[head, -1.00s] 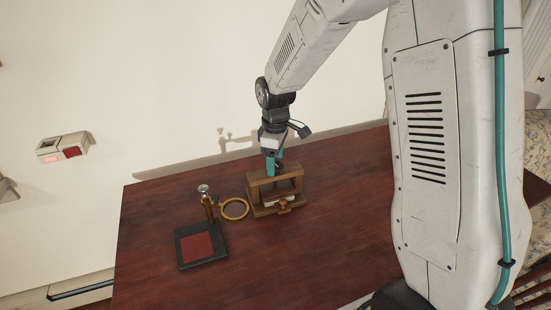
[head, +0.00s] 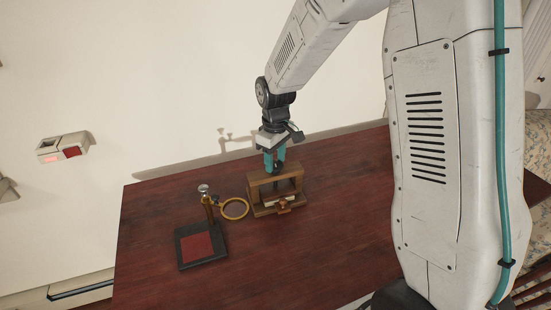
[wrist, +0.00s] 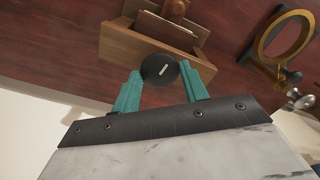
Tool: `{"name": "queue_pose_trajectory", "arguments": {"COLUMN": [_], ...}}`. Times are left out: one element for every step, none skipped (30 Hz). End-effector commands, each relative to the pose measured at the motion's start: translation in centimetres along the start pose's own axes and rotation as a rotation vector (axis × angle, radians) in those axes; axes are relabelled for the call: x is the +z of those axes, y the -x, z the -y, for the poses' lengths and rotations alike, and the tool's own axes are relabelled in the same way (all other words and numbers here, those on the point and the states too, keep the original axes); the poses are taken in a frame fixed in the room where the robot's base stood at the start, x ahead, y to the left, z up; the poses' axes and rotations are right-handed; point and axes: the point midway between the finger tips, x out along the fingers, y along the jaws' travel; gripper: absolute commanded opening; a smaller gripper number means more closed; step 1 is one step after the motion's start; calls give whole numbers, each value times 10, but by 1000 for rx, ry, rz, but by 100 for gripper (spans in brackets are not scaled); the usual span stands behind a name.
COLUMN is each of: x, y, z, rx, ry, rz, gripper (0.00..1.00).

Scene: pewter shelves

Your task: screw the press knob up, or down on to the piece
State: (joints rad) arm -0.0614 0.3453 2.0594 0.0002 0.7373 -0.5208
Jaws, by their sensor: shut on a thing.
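The wooden press (head: 262,192) stands upright on the table. Its round black knob (wrist: 158,68) with a white mark line shows in the wrist view, on top of the crossbar. My gripper (head: 275,165) points down over the press, and its two teal fingers (wrist: 158,80) are shut on the knob from both sides. In the head view the fingers mostly hide the knob. A pale flat piece (head: 277,200) lies low in the press frame; it also shows in the wrist view (wrist: 168,29). I cannot tell the gap between the presser and the piece.
A brass ring (head: 234,209) on a stand with a dark base and red pad (head: 197,247) is close left of the press. The dark red table (head: 330,235) is clear in front and to the right. A wall (head: 150,120) rises behind.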

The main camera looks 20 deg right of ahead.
Motion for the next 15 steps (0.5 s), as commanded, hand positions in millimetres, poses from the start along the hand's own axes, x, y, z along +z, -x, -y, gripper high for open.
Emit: {"name": "queue_pose_trajectory", "arguments": {"x": [0, 0, 0, 0, 0, 0, 0, 0, 0, 0, 0, 0, 0, 0, 0], "y": [1, 1, 1, 1, 1, 1, 1, 1, 1, 1, 1, 1, 1, 1, 1], "z": [0, 0, 0, 0, 0, 0, 0, 0, 0, 0, 0, 0, 0, 0, 0], "rx": [1, 1, 1, 1, 1, 1, 1, 1, 1, 1, 1, 1, 1, 1, 1], "ry": [-44, -73, -111, -140, -169, -206, -235, -264, -301, -330, -358, -396, -425, -453, -491], "rz": [-1, -1, -1, -1, -1, -1, -1, -1, -1, -1, -1, -2, -2, -2, -2], "gripper": [21, 21, 21, 21, 21, 21, 21, 21, 21, 21, 21, 21, 21, 21, 21]}}
